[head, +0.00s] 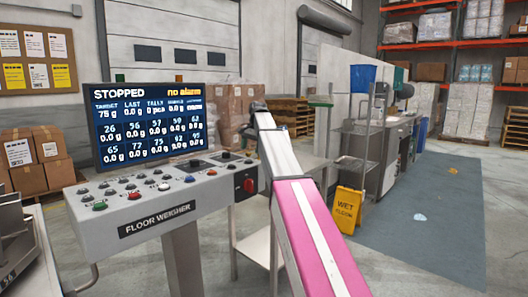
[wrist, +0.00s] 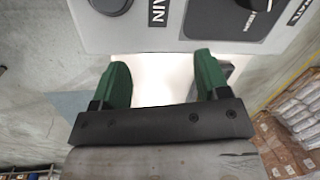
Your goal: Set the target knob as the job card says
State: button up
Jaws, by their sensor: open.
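The grey floor weigher console (head: 150,218) stands at centre left in the head view. Black knobs (head: 196,164) sit on its top; I cannot tell which is the target knob. Its screen (head: 150,125) reads "STOPPED", "no alarm" and target 75 g. In the wrist view a round black knob (wrist: 110,5) and a dark knob on a black plate (wrist: 255,8) are cut by the top edge, their labels partly readable. My gripper (wrist: 163,78) has two green fingers, apart and empty, just short of the console face. No job card is legible.
A red switch (head: 248,185) is on the console's right end, and several coloured buttons line its top. A board with white and yellow sheets (head: 35,60) hangs at left. Boxes (head: 40,160) stand behind the console. A yellow wet floor sign (head: 347,208) stands at right by open floor.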

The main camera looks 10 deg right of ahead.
jog(key=shift+m, duration=0.4)
jog(key=shift+w+d+f, duration=0.1)
jog(key=shift+d+f, duration=0.25)
jog(key=shift+d, duration=0.6)
jog(key=shift+w+d+f, duration=0.1)
jog(key=shift+d+f, duration=0.25)
jog(key=shift+d, duration=0.55)
jog(key=shift+d+f, duration=0.35)
jog(key=shift+d, duration=0.6)
jog(key=s+d+f+m+t+h, duration=0.1)
jog(key=s+d+f, duration=0.1)
jog(key=d+f, duration=0.6)
jog(key=s+d+f+t+h, duration=0.1)
jog(key=s+d+f+t, duration=0.15)
jog(key=d+f, duration=0.65)
jog(key=s+a+f+n+g, duration=0.1)
jog(key=s+a+f+n, duration=0.2)
jog(key=s+a+f, duration=0.3)
jog(key=s+a+f+n+g, duration=0.2)
jog(key=s+a+f, duration=0.5)
jog(key=s+f, duration=0.5)
jog(key=s+a+f+n+g, duration=0.1)
jog(key=s+a+f+n, duration=0.3)
jog(key=s, duration=0.9)
jog(key=a+f, duration=0.3)
jog(key=f, duration=0.2)
jog(key=shift+s+f, duration=0.2)
jog(key=shift+s, duration=0.1)
